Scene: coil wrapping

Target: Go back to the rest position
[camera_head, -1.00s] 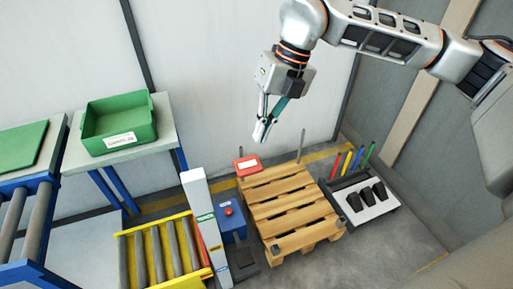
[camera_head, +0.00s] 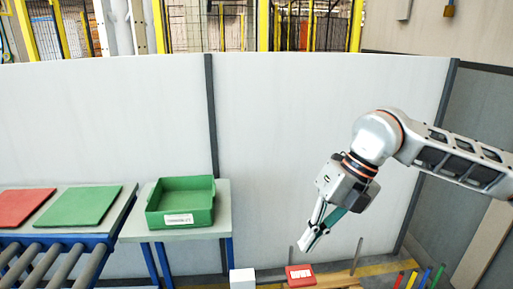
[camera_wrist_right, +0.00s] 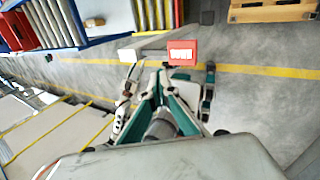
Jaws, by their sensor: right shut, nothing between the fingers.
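My right gripper (camera_head: 309,241) hangs at the end of my right arm, which comes in from the right in the head view. Its fingers point down and to the left, shut and empty, in front of the pale wall panel. In the head view it is above a red box with a white label (camera_head: 300,276), apart from it as far as I can tell. The red box also shows in the right wrist view (camera_wrist_right: 182,53), beyond my fingers. My left gripper is in neither view.
A green bin (camera_head: 181,207) stands on a small table left of centre. A roller conveyor (camera_head: 45,266) with green (camera_head: 80,206) and red (camera_head: 22,207) flat pieces behind it is at far left. A wooden pallet (camera_head: 340,279) and coloured rods (camera_head: 425,277) show at the bottom. Tall wall panels (camera_head: 320,130) close the back.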

